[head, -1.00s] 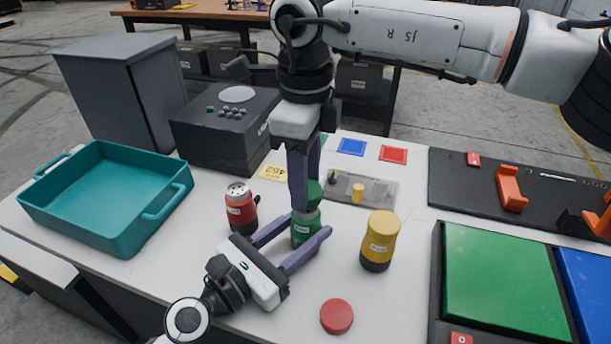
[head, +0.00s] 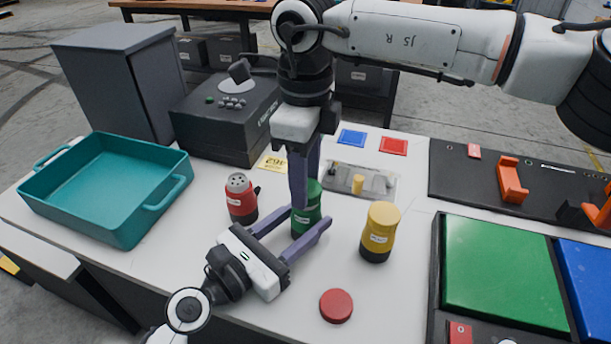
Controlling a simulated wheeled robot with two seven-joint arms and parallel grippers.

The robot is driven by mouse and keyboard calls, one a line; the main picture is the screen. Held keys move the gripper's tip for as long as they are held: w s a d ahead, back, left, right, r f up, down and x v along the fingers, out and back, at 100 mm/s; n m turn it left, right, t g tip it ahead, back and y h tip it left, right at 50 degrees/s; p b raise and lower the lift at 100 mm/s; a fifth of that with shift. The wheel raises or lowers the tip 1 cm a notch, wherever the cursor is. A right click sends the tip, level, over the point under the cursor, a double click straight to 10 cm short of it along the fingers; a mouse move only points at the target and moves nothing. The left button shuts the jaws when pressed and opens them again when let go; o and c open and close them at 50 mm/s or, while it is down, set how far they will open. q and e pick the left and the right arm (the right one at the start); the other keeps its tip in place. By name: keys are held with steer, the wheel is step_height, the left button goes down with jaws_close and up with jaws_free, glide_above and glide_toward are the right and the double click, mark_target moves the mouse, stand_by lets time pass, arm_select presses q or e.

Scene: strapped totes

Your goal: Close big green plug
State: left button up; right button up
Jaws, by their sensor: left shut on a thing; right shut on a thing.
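The big green plug (head: 312,214) stands upright near the middle of the white table, its upper and lower parts meeting with no gap that I can see. My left gripper (head: 306,224) comes in low from the front left and is shut on the plug's lower part, one finger on each side. My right gripper (head: 305,200) points down from above and is shut on the plug's upper part. Its fingers hide part of the plug, so the seam is not fully visible.
A red disc (head: 336,306) lies in front. A teal tray (head: 60,205) is at left, a dark box (head: 215,145) behind, green and blue panels (head: 505,270) at right.

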steer(key=shift+f, duration=0.6)
steer(key=m, duration=1.4)
steer(key=shift+w+m, duration=0.1)
steer(key=shift+m, duration=0.3)
steer(key=m, duration=0.6)
steer(key=shift+d, duration=0.1)
steer(key=m, duration=0.6)
steer(key=shift+m, duration=0.3)
steer(key=m, duration=0.8)
